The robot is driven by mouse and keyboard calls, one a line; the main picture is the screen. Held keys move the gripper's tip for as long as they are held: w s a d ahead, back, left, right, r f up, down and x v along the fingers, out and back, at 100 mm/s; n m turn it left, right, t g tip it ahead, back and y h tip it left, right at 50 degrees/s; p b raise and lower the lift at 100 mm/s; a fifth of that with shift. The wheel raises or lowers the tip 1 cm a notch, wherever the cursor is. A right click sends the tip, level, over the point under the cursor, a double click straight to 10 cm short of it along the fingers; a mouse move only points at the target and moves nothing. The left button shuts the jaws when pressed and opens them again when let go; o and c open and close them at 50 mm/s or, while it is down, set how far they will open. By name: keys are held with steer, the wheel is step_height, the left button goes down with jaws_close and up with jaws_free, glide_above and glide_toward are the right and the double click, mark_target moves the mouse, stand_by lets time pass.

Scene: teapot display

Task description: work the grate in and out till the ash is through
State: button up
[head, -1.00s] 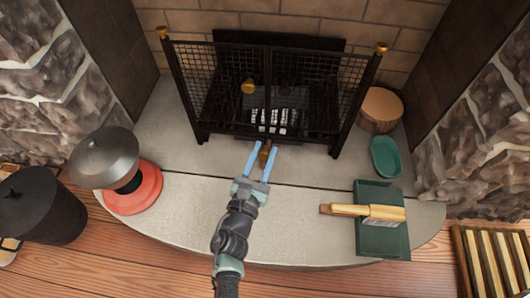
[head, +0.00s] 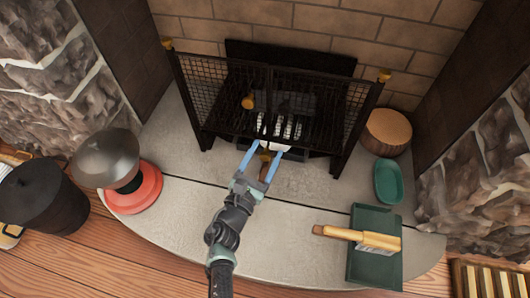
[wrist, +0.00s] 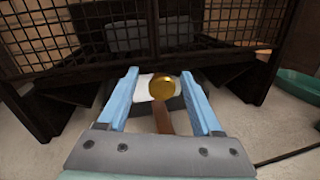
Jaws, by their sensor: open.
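The fireplace grate (head: 225,95) is a set of dark bars behind the black mesh screen (head: 355,95). A brass-coloured knob on a brown stem (wrist: 163,88) stands low in front of the screen's middle. My gripper (head: 268,150) is open, its two blue fingers on either side of that knob, with gaps showing on both sides in the wrist view (wrist: 160,95). Pale patches (head: 284,128), perhaps ash, show through the bars, and a pale strip lies low behind the knob. The mesh partly hides the grate's inside.
On the stone hearth (head: 185,215) are a red round base with a dark domed top (head: 105,158) at left, and a green tray with a wooden-handled brush (head: 375,241), a green dish (head: 388,182) and a log stump (head: 387,131) at right. A dark bucket (head: 42,203) stands at far left.

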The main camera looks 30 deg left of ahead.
steer(key=s+p, duration=0.2)
steer(key=s, duration=0.2)
steer(key=s+d+p, duration=0.1)
steer(key=s+p, duration=0.1)
steer(key=s, duration=0.2)
steer(key=s+p, duration=0.2)
steer(key=s, duration=0.2)
steer(key=shift+d+r, duration=0.1)
steer(key=shift+d, duration=0.05)
steer(key=shift+s, duration=0.5)
steer(key=shift+d, duration=0.1)
